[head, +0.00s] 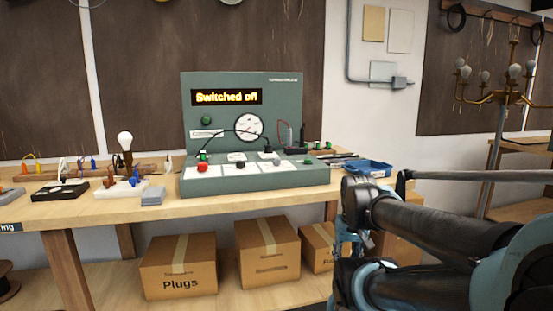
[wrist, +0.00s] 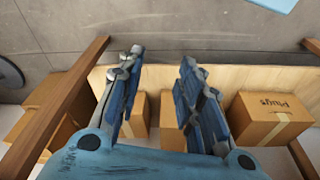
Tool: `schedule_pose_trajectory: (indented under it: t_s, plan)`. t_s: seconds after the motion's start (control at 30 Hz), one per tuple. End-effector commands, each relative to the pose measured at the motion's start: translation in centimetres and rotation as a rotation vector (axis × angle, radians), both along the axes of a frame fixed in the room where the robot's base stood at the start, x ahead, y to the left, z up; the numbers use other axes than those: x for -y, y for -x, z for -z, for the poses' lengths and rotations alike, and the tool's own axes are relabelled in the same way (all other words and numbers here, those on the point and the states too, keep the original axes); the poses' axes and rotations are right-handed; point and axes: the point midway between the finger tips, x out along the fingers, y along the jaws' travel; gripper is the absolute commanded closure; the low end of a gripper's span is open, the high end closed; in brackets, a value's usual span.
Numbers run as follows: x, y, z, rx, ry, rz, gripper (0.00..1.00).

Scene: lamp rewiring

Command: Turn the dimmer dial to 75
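A grey-green test console (head: 295,95) stands on the workbench in the head view. Its display (head: 226,97) reads "Switched off". My gripper (wrist: 163,62) is open and empty in the wrist view, pointing at the area under the bench. In the head view my arm is low at the right, apart from the console.
A bulb on a stand (head: 125,140) and small wired parts are left of the console. A blue tray (head: 368,168) lies to its right. Cardboard boxes (head: 178,262) stand on the shelf below. A brass chandelier (head: 495,97) is at the far right.

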Motion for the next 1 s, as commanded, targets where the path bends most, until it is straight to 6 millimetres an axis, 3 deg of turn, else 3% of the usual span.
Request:
schedule_pose_trajectory:
  t_s: [0.07,0.13,0.2,0.33,0.67,1.0]
  plan:
    - [0.0,0.0,0.0,0.0,0.0,0.0,0.67]
    - [0.0,0.0,0.0,0.0,0.0,-0.002,0.53]
    - [-0.1,0.6,-0.9,0.01,0.003,-0.015,0.52]
    - [-0.4,-0.8,-3.4,0.003,0.015,-0.103,0.52]
    - [-3.2,-8.6,-15.3,-0.038,0.079,-0.587,0.52]
    - [-8.0,-17.4,-26.4,-0.074,0.134,-1.121,0.52]
